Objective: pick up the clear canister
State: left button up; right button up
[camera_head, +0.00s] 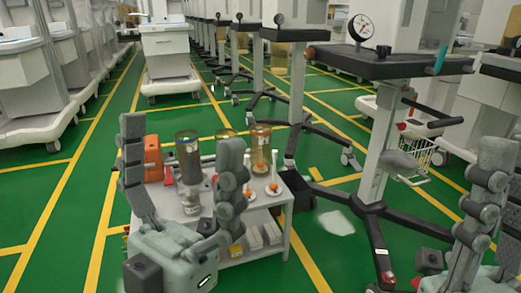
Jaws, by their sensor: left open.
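The cylinder's lower part is in view near the right finger. My right gripper (488,165) is only partly in view at the lower right. Its opening cannot be made out.
An amber canister (261,150) and an orange object (153,160) stand on the cart beside the cylinder, with white-and-orange items (273,186). A wheeled stand with a dark top (385,66) and a wire basket (416,152) is at right. Green floor is open at left.

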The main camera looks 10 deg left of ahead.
aim_at(259, 142)
jog(key=i+j+z, duration=1.05)
jog(key=i+l, duration=0.05)
